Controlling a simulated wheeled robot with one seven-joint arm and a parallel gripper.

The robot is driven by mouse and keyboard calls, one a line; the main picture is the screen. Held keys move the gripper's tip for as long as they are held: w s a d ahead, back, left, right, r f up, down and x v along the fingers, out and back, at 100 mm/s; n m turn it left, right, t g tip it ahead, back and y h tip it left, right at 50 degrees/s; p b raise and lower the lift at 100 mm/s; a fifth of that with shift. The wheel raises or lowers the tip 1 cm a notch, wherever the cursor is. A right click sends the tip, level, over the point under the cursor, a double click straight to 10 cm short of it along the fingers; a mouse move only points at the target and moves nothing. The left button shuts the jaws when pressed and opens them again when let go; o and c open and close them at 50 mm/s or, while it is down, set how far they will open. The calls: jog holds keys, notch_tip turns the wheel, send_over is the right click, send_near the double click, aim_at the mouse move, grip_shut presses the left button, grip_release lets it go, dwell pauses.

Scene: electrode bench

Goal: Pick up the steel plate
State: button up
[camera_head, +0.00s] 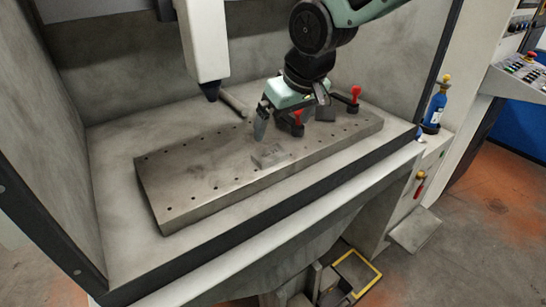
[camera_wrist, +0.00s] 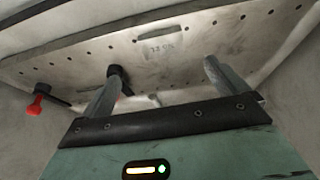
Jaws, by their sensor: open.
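A small flat grey rectangular piece (camera_head: 270,155), which looks like the steel plate, lies on the long drilled bench plate (camera_head: 185,180) in front of my gripper. In the wrist view a pale square with faint dark marks (camera_wrist: 165,47) lies beyond the fingertips, beside a dark slot; whether it is a separate plate or a marking is hard to tell. My gripper (camera_head: 292,124) is above the bench plate, behind and slightly right of the piece. In the wrist view its fingers (camera_wrist: 162,72) are wide apart with nothing between them.
Toggle clamps with red handles stand behind my gripper, one at the right (camera_head: 355,94) and one near the fingers (camera_head: 298,117). A white machine head with a dark nozzle (camera_head: 209,90) hangs at the left. Cabin walls enclose the bench. The bench plate's left half is clear.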

aim_at(270, 154)
jog(key=p+x, duration=0.2)
jog(key=x, duration=0.8)
jog(key=shift+s+a+f, duration=0.1)
jog(key=shift+s+a, duration=0.05)
jog(key=shift+c, duration=0.4)
jog(key=c, duration=1.5)
jog(key=shift+r, duration=0.25)
